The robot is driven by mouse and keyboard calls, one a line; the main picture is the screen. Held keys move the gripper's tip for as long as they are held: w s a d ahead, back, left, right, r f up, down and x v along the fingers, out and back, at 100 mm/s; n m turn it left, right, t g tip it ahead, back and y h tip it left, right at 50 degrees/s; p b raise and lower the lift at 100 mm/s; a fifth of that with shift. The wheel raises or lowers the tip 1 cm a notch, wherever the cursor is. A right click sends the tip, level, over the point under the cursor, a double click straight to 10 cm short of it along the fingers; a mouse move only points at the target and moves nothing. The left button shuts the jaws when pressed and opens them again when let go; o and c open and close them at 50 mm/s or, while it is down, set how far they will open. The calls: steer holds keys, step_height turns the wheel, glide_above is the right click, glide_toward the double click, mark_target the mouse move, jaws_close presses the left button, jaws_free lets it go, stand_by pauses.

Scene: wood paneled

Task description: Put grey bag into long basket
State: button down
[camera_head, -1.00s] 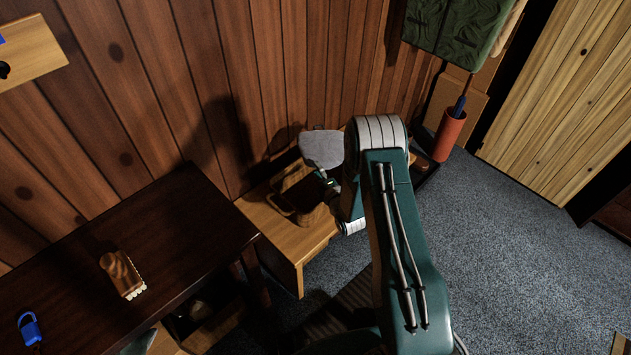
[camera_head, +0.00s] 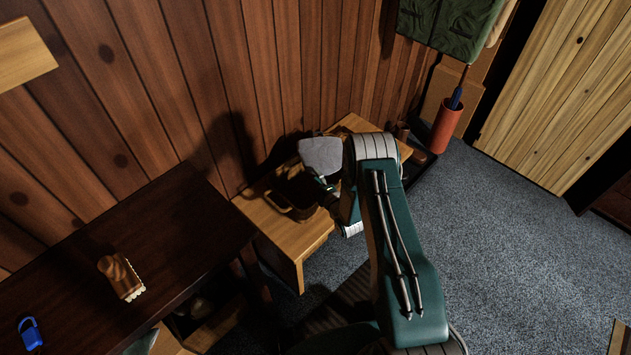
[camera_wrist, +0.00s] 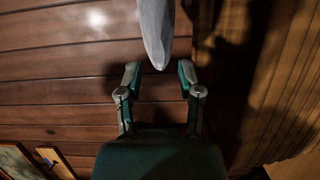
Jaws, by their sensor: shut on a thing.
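The grey bag (camera_head: 321,155) is held up above the low wooden bench near the paneled wall. It also shows at the top of the wrist view (camera_wrist: 156,32), hanging between the fingertips. My gripper (camera_head: 326,183) is shut on the bag; its two teal fingers show in the wrist view (camera_wrist: 159,74). A brown basket (camera_head: 300,213) with a raised handle stands on the bench, just below and left of the bag in the head view. The bag and gripper partly hide its right side, so its full length cannot be told.
The wooden bench (camera_head: 299,243) runs along the wall. A dark table (camera_head: 190,225) at left carries a brown brush-like item (camera_head: 120,277) and a blue padlock-like item (camera_head: 30,333). A red cylinder (camera_head: 447,126) stands at the back right. Carpet at right is clear.

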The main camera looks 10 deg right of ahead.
steer(key=shift+d, duration=0.25)
steer(key=shift+c, duration=1.5)
jaws_free()
steer(key=shift+o, duration=0.7)
steer(key=a+v, duration=0.1)
steer(key=v, duration=1)
steer(key=shift+s, duration=0.45)
steer(key=shift+w+d, duration=0.1)
